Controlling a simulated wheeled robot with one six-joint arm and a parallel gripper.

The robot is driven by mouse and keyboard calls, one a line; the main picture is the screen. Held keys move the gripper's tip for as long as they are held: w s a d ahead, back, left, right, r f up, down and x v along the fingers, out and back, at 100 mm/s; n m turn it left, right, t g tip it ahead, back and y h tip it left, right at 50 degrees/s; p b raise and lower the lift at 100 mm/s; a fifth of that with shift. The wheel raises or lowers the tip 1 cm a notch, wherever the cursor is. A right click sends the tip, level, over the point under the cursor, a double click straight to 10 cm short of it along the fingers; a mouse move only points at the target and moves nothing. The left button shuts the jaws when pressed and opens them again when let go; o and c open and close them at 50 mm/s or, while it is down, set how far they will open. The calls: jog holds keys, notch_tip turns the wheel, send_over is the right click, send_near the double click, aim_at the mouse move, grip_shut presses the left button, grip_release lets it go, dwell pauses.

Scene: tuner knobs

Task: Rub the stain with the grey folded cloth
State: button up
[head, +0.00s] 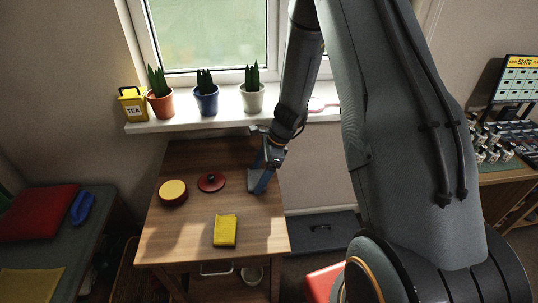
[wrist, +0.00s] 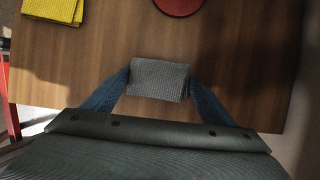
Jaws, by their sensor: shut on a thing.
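The grey folded cloth (wrist: 158,79) shows in the wrist view between the two blue fingers of my gripper (wrist: 158,85). My gripper is shut on it, with one finger at each side. In the head view my gripper (head: 261,183) is low over the right side of the wooden table (head: 190,228), with the cloth partly hidden. I cannot tell whether the cloth touches the tabletop. I cannot make out a stain in either view; a dark shadow covers the right part of the table in the wrist view.
A yellow folded cloth (head: 225,231) lies at the table's front. A red lid (head: 211,182) and a round brown pot with a yellow top (head: 172,192) are left of my gripper. Several potted plants and a yellow tea tin (head: 133,104) stand on the windowsill (head: 190,122) behind.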

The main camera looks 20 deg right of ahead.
jog(key=shift+s+d, duration=0.15)
jog(key=shift+d, duration=0.45)
jog(key=shift+s+d, duration=0.15)
jog(key=shift+d, duration=0.45)
jog(key=shift+d+r+p, duration=0.15)
jog(key=shift+r+p, duration=0.1)
jog(key=shift+p, duration=0.2)
notch_tip(320, 180, up, 8)
jog(key=p, duration=0.5)
jog(key=shift+f+p, duration=0.15)
jog(key=shift+p, duration=0.2)
